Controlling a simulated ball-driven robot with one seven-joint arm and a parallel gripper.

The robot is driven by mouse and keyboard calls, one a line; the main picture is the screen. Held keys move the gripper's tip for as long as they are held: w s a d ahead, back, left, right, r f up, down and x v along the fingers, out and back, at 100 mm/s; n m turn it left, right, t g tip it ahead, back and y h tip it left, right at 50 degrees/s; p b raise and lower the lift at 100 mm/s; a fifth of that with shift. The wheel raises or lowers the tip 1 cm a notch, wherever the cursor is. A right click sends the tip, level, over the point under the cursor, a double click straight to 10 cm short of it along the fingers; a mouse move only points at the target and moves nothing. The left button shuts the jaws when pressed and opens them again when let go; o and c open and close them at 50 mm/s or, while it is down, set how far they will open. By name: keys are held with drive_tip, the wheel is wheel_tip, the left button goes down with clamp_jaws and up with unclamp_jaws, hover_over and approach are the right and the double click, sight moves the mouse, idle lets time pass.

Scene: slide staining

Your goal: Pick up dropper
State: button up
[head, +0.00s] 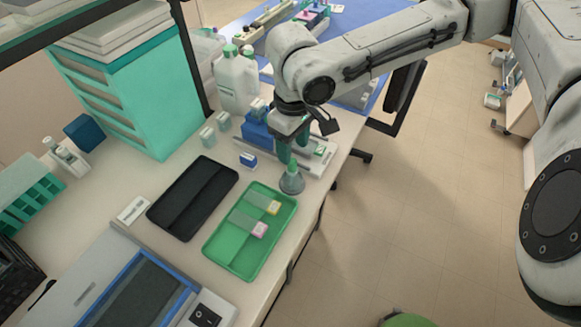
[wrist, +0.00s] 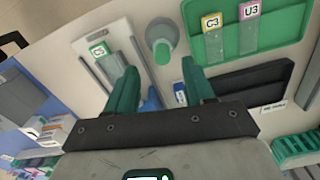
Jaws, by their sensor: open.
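The dropper appears to be the small upright piece with a green top (wrist: 162,54) on a round grey base in the wrist view. In the head view its grey base (head: 291,184) stands on the bench beside the green tray's upper right corner. My gripper (wrist: 160,78) is open, and its two green fingers are spread with nothing held between them. In the wrist view the green top lies just beyond the fingertips, roughly in line with the gap. In the head view my gripper (head: 291,162) is above the base and hides the dropper's upper part.
The green tray (head: 224,258) holds slides labelled C3 and U3. A black tray (head: 192,198) lies left of it. A white holder (wrist: 128,58) with slide C5 lies close to the grey base. White bottles (head: 236,80) and a blue block (head: 256,130) stand behind. The bench edge is near on the right.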

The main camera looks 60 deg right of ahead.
sight(292, 172)
drive_tip(key=shift+a+f+p, duration=0.2)
drive_tip(key=shift+f+p, duration=0.15)
drive_tip(key=shift+f, duration=2.5)
clamp_jaws()
